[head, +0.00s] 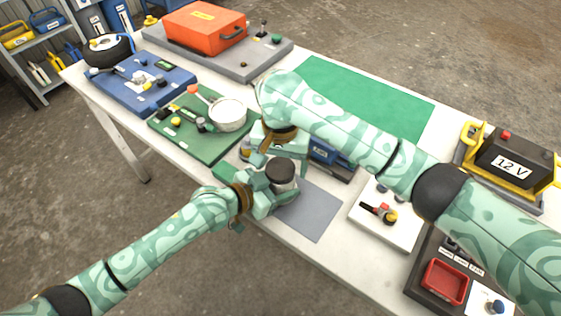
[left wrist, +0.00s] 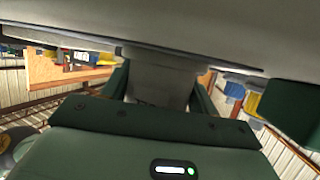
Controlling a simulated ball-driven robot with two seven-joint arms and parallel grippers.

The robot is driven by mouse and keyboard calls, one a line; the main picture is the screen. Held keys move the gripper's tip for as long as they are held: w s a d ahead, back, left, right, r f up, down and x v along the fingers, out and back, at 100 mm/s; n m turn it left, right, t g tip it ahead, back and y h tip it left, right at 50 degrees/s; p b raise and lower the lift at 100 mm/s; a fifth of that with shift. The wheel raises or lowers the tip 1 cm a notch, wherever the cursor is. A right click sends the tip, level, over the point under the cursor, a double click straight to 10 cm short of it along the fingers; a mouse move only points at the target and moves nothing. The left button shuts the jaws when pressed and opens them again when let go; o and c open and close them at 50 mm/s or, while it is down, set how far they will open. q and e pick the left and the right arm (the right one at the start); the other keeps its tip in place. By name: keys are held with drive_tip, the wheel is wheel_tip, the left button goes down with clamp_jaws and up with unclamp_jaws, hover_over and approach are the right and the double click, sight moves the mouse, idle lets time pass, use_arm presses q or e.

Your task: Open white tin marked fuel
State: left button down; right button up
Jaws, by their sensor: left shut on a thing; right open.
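A small pale tin (head: 285,187) with a dark brown lid (head: 280,170) stands near the front edge of the table in the head view. No fuel marking can be read on it. My left gripper (head: 270,195) is shut on the tin's body from the left. My right gripper (head: 284,150) is open, pointing down just behind and above the lid; whether it touches the lid cannot be told. In the left wrist view a large pale surface (left wrist: 220,35) fills the top, close to my left gripper's palm; the finger contact is hidden.
A grey mat (head: 314,213) lies right of the tin. A green board (head: 222,148) with a white pot (head: 228,114) is to the left. A blue device (head: 325,154) stands behind. A white switch board (head: 392,228) is at right. A bare green mat (head: 385,105) lies at the back.

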wheel_tip(320, 180, up, 5)
drive_tip(key=shift+f, duration=0.2)
drive_tip(key=shift+c, duration=0.5)
drive_tip(key=shift+t+h, duration=0.3)
drive_tip(key=shift+t, duration=0.2)
drive_tip(key=r, duration=0.1)
drive_tip(key=w+r, duration=0.1)
drive_tip(key=w+d+r, duration=0.1)
drive_tip(key=r, duration=0.1)
drive_tip(key=shift+s, duration=0.35)
drive_tip(key=shift+s+a+f+g, duration=0.25)
drive_tip(key=shift+s+a+f, duration=0.1)
drive_tip(key=shift+f, duration=0.2)
drive_tip(key=shift+s+a+f+g, duration=0.25)
drive_tip(key=shift+s+f, duration=0.1)
drive_tip(key=shift+f, duration=0.2)
wheel_tip(320, 180, down, 5)
drive_tip(key=shift+f, duration=0.7)
drive_tip(key=shift+c, duration=0.4)
